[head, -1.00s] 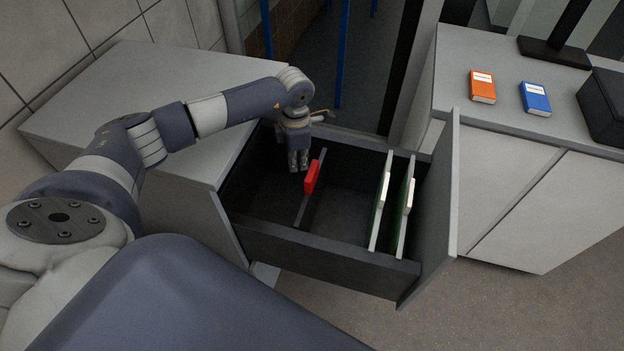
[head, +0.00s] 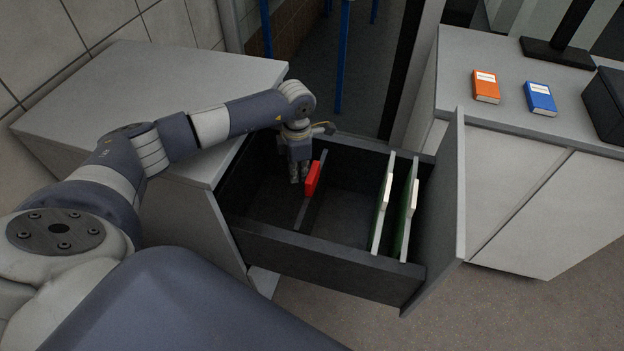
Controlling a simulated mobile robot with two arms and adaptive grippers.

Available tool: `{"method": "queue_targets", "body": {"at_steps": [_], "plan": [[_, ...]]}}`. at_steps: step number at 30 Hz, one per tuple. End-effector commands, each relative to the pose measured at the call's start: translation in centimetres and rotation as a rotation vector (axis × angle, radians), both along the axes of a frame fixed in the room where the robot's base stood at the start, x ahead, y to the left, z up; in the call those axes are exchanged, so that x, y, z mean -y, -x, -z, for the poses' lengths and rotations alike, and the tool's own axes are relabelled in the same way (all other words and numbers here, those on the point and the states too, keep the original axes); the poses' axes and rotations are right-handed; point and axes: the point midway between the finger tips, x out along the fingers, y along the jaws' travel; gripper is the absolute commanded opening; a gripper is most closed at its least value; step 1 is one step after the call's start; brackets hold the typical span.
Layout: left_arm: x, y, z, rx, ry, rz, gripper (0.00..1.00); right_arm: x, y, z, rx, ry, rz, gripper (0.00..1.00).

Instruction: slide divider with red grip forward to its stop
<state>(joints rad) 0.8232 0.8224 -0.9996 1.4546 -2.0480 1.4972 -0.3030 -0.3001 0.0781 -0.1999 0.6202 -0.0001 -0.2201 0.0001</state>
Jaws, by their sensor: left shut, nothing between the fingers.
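The divider (head: 309,210) is a thin dark plate standing across the inside of the open drawer (head: 325,262). Its red grip (head: 313,178) sits on its upper edge. My left gripper (head: 299,179) points down into the drawer, just left of the red grip. Its fingers are shut and empty. They are very close to the grip; I cannot tell whether they touch it. My right gripper is not in view.
Two green-and-white panels (head: 382,206) stand in the drawer near its front panel (head: 441,220). Drawer floor between divider and panels is clear. An orange book (head: 486,87) and a blue book (head: 540,98) lie on the right cabinet.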

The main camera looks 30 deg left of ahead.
Motion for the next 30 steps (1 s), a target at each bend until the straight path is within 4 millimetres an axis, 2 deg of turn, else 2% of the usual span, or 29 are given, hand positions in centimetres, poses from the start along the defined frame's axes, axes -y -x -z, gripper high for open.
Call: {"method": "queue_targets", "body": {"at_steps": [30], "plan": [[4.3,-1.1,-0.1,0.003,0.005,0.004,0.00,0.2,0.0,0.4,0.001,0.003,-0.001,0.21]]}}
